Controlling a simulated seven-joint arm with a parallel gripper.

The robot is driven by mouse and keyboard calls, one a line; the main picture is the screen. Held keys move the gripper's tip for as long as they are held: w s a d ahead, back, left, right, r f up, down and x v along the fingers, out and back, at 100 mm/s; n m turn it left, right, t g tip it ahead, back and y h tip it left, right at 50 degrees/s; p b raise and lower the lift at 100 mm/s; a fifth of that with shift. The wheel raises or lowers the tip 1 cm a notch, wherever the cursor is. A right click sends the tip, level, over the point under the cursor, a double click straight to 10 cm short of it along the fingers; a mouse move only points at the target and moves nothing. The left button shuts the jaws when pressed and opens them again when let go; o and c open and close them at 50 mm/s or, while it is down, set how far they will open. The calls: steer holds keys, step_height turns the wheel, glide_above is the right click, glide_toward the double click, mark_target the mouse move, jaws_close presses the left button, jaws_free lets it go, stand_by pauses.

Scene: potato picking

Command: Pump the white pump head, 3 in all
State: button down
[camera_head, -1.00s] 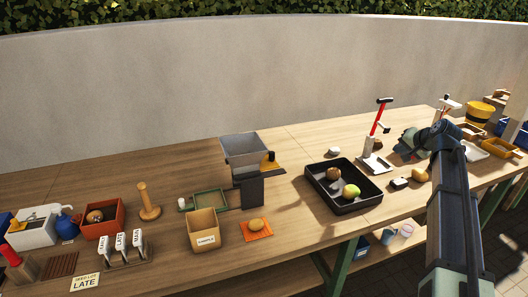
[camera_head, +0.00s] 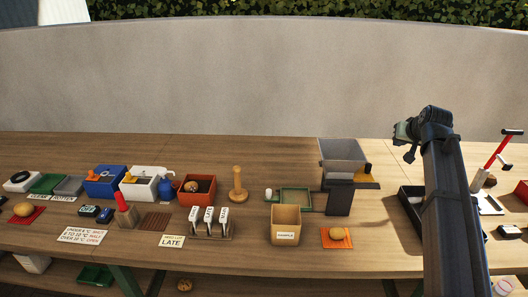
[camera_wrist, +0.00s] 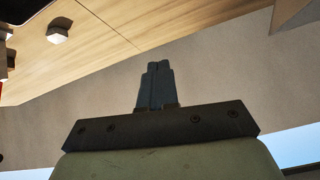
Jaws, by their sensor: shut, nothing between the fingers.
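My gripper (camera_head: 410,153) is raised in front of the wall, right of the grey hopper and far from the white box. In the wrist view its fingers (camera_wrist: 156,77) are together, with nothing between them.
The grey hopper (camera_head: 342,151) stands right of centre, with a cardboard box (camera_head: 286,223) left of it. A wooden post (camera_head: 238,185) and an orange-brown bin (camera_head: 197,202) stand left of centre. My arm covers part of the black tray (camera_head: 409,192). The table behind the bins is clear.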

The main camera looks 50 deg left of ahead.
steer(key=s+a+r+n, duration=0.2)
steer(key=s+a+n, duration=0.2)
steer(key=s+a, duration=0.75)
steer(key=s+a+r+n+g+y, duration=0.1)
steer(key=s+a+r+n, duration=0.2)
steer(key=s+a, duration=0.85)
steer(key=s+a+r+n, duration=0.2)
steer(key=s+a+n, duration=0.2)
steer(key=s+a, duration=0.75)
steer(key=s+a+m+g+h, duration=0.1)
steer(key=s+a+m, duration=0.2)
steer(key=s+a, duration=0.2)
steer(key=s+a+f+m+g+h, duration=0.1)
steer(key=s+a, duration=0.5)
steer(key=s, duration=0.6)
steer(key=s+a+f+m+g+h, duration=0.1)
steer(key=s+a+m+h, duration=0.2)
steer(key=s+a, duration=0.3)
steer(key=s+m, duration=0.1)
steer(key=s, duration=0.2)
steer(key=shift+a+f+m, duration=0.2)
steer(key=shift+f+m, duration=0.05)
steer(key=shift+m, duration=0.05)
steer(key=shift+f, duration=0.1)
glide_above(162, 169)
steer(key=f, duration=1.1)
steer(key=shift+s+d+f, duration=0.25)
steer(key=shift+s+d, duration=0.05)
steer(key=shift+d, duration=0.05)
steer(key=shift+f, duration=1)
